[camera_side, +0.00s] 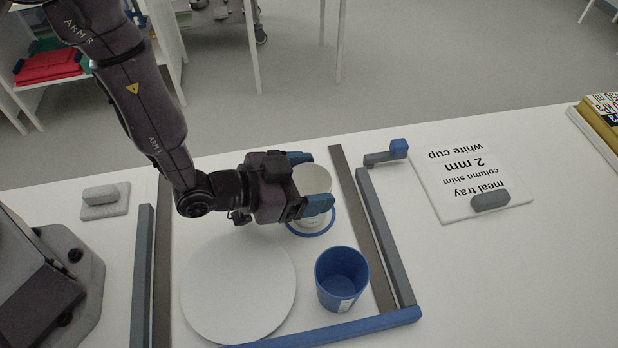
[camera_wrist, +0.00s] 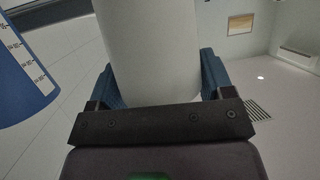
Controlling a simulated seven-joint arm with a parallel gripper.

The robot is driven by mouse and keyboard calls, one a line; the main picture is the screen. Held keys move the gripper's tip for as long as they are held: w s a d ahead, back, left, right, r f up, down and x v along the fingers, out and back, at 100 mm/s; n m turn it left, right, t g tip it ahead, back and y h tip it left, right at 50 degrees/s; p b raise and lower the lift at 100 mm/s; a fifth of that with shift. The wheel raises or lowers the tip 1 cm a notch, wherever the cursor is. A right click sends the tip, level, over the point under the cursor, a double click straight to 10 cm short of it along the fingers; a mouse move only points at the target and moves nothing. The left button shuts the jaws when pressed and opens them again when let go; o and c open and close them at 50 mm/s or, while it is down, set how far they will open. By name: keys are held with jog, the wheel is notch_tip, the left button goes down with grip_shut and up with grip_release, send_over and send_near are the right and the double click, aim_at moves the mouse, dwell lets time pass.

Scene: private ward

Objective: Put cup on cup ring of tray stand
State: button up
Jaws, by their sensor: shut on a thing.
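A white cup (camera_side: 315,178) is held upright between the blue fingers of my gripper (camera_side: 312,184), which is shut on it. The cup fills the upper middle of the wrist view (camera_wrist: 150,45), with a blue finger on each side. The blue cup ring (camera_side: 300,233) shows around and below the cup's lower end. I cannot tell whether the cup's base rests there or hangs just above. The tray stand (camera_side: 386,238) has grey side rails and a blue front rail.
A large white plate (camera_side: 238,288) lies left of the ring. A blue cup (camera_side: 342,279) stands in front of the ring, and a blue marked cup (camera_wrist: 22,70) fills the wrist view's left. A white sign board (camera_side: 468,180) lies to the right.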

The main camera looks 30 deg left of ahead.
jog(key=shift+f, duration=0.1)
jog(key=o, duration=0.9)
